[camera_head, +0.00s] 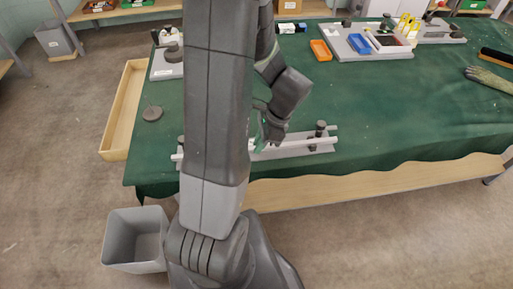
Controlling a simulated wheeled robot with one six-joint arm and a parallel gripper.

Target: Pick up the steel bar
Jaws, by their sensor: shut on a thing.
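The steel bar (297,141) is a thin pale bar lying lengthwise along a grey fixture board (318,149) near the front edge of the green-covered table. My arm hides the middle part of the bar. My gripper (262,145) points down at the bar just right of my arm's large link and is shut on it. The fingertips are small and partly hidden. I cannot tell whether the bar is lifted clear of the fixture.
A dark knob (320,129) stands on the fixture's right end. An orange tray (321,50) and a blue tray (360,44) lie farther back. A grey bin (118,255) stands on the floor at front left. The right half of the green tabletop (420,110) is mostly clear.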

